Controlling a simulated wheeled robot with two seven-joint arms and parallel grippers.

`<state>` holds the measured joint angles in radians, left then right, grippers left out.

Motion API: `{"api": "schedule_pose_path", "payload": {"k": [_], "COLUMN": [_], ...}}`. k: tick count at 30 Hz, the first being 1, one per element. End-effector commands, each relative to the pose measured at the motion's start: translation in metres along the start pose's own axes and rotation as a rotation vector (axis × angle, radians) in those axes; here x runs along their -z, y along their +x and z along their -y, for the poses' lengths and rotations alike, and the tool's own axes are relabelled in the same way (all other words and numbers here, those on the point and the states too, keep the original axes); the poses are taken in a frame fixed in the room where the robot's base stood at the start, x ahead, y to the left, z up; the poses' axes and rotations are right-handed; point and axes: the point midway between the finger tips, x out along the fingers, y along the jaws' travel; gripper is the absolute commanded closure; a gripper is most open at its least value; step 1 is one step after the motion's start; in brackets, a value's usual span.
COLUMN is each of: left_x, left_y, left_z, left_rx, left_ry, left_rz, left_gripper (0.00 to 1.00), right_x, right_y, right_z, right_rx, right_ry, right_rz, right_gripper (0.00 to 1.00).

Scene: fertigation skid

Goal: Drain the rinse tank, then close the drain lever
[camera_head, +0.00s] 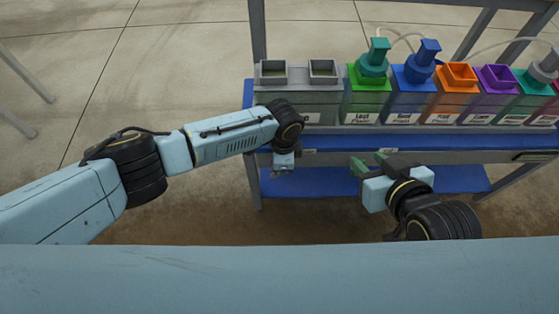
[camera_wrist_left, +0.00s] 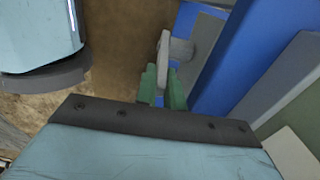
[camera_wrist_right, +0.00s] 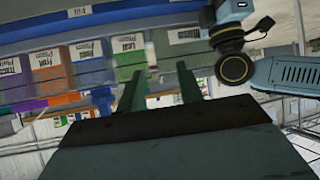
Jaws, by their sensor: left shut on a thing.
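A grey tank (camera_head: 330,106) with two square openings stands at the left end of the blue shelf; its label is too small to read, and I take it for the rinse tank. A light grey lever (camera_wrist_left: 163,48) on a grey stub shows below the shelf in the left wrist view. My left gripper (camera_wrist_left: 162,86) has its green fingers closed on the lever. In the head view the left gripper (camera_head: 284,167) hangs at the shelf's front edge, its fingertips mostly hidden. My right gripper (camera_head: 371,163) is empty, its green fingers apart, in front of the shelf.
A row of coloured tanks stands right of the grey one: green (camera_head: 368,104), blue (camera_head: 411,103), orange (camera_head: 452,101) and purple (camera_head: 494,100). Pump-like tops and pale hoses rise from some. A lower blue shelf (camera_head: 330,184) lies beneath. Open floor lies to the left.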

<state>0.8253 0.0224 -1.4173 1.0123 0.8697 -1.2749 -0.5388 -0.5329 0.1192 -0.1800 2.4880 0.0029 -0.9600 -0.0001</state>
Motion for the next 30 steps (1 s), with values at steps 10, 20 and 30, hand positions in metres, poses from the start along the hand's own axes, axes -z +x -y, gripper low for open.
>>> {"api": "schedule_pose_path", "payload": {"k": [10,20,30], "left_x": [0.010,0.012,0.012], "left_y": [0.006,0.008,0.008], "left_z": [-0.001,-0.001,-0.001], "left_rx": [-0.002,-0.003,-0.003], "left_ry": [0.000,0.000,0.000], "left_rz": [0.172,0.240,0.247], "left_gripper": [1.00,1.00,1.00], "right_x": [0.045,0.075,0.079], "right_y": [0.001,-0.007,-0.009], "right_z": [0.010,0.015,0.016], "right_rx": [0.024,0.039,0.040], "right_ry": [-0.001,0.002,0.002], "right_rz": [-0.272,-0.450,-0.470], "right_gripper": [0.64,0.64,0.64]}}
